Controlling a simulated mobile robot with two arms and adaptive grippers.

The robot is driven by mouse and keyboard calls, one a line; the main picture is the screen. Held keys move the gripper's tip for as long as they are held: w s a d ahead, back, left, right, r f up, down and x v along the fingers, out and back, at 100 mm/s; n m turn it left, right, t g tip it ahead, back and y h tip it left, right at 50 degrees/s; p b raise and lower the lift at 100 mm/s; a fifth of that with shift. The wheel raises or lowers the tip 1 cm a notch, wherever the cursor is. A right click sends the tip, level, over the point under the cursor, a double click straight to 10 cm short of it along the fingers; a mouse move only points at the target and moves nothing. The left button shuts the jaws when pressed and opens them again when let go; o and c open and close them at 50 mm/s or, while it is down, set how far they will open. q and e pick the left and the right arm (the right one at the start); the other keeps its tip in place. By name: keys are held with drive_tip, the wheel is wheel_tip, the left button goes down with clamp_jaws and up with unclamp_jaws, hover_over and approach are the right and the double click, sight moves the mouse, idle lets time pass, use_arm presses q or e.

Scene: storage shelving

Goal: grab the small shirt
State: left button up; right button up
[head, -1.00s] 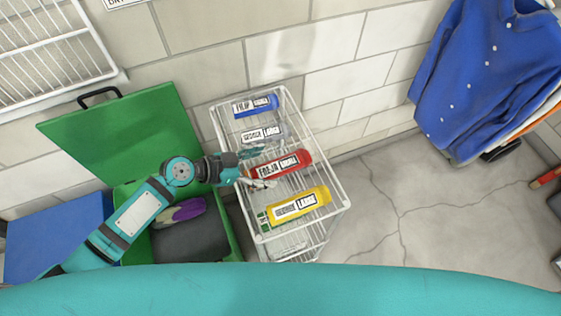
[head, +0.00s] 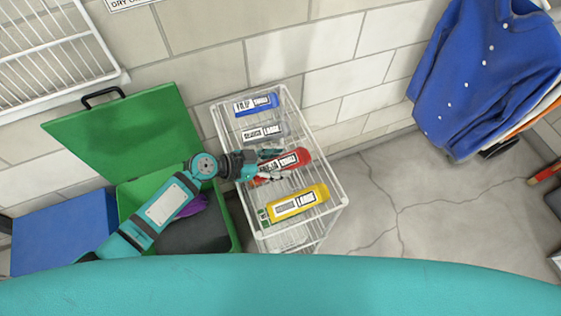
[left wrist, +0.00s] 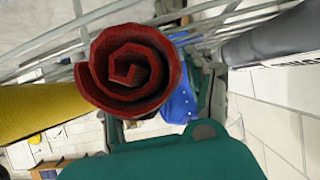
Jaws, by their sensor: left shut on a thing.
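A red rolled shirt (head: 304,156) lies on the white wire rack (head: 341,192); its label reads "SMALL" at the right, with the rest partly covered. My left gripper (head: 275,165) is shut on its left part, one finger on each side. In the left wrist view the red roll's spiral end (left wrist: 135,72) faces the camera, between the fingers. A blue roll (head: 256,104) at the back of the rack also has a "SMALL" label. I cannot tell whether the red roll is clear of the wires. My right gripper is not in view.
A grey roll (head: 263,133) and a yellow roll (head: 294,203) lie on either side of the red one. An open green bin (head: 130,133) with a purple item (head: 192,207) stands left of the rack. Blue shirts (head: 485,75) hang at right. The floor between is clear.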

use_arm(q)
drive_tip(key=c, duration=0.3)
